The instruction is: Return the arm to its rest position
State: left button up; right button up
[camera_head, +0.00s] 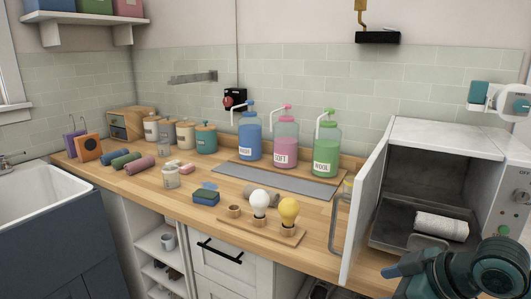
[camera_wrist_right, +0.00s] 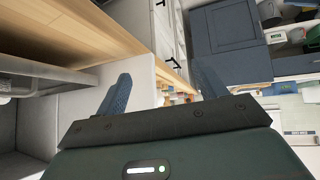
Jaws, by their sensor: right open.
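My right arm comes in from the lower right of the head view. Its gripper (camera_head: 398,268) is in front of the open white cabinet-like appliance (camera_head: 448,132), below and left of its chamber. In the right wrist view, the two blue fingers of this gripper (camera_wrist_right: 163,86) are apart with nothing between them. A rolled white towel (camera_head: 441,226) lies on the dark chamber floor, apart from the gripper. The appliance door (camera_head: 366,205) stands open to the left, with a grey bar handle (camera_head: 336,225). My left gripper does not show.
The wooden counter (camera_head: 130,185) carries blue, pink and green pump bottles (camera_head: 286,140), bulbs on a wooden board (camera_head: 262,232), a blue sponge (camera_head: 206,197) and rolled cloths (camera_head: 139,165). A sink (camera_head: 40,190) is at left. White drawers (camera_head: 230,265) are below the counter.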

jog(key=a+f+m+t+p, duration=0.1)
jog(key=a+f+m, duration=0.2)
jog(key=f, duration=0.6)
jog(key=s+a+f+m+t+h+p, duration=0.1)
jog(key=s+a+f, duration=0.1)
jog(key=s+f, duration=0.4)
jog(key=s+a+f+m+t+h+p, duration=0.1)
jog(key=s+a+f+m+p, duration=0.1)
jog(key=s+f, duration=0.4)
jog(key=shift+s+a+t, duration=0.4)
jog(key=shift+s+a, duration=0.45)
jog(key=shift+s, duration=0.05)
